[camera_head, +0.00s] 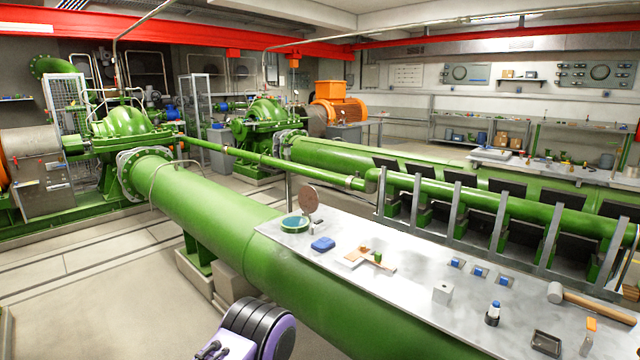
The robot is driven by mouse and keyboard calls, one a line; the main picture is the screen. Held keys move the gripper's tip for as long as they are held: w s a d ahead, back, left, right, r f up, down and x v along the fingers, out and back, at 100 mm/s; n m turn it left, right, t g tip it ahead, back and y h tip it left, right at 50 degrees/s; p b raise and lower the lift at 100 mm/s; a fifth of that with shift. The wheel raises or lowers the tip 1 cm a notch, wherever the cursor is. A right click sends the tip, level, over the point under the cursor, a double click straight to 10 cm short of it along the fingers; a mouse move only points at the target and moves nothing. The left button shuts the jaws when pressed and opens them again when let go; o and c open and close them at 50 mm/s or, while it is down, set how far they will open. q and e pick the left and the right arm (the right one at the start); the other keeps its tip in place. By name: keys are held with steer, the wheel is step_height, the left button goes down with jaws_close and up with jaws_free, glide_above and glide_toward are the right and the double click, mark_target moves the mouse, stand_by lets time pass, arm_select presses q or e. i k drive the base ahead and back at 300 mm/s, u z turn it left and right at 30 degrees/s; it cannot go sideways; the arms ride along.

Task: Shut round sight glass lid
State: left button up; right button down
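The round sight glass (295,224) lies near the far left corner of the metal table. It has a green rim and a teal-looking inside. Its round brownish lid (308,199) stands raised, roughly upright, at the right side of the rim, so the glass is open. A purple and black part of my own arm shows at the bottom edge, well short of the sight glass. I make out no fingertips of either gripper in this view.
The metal table (400,285) also holds a blue item (323,244), small wooden pieces (355,257), a metal block (442,292), a small bottle (493,312), a mallet (585,300) and a dark tray (546,343). A large green pipe (215,220) runs along the table's left side.

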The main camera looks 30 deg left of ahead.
mark_target(308, 197)
steer(key=u, duration=3.15)
steer(key=i, duration=0.45)
steer(key=z, duration=2.05)
steer(key=i, duration=0.6)
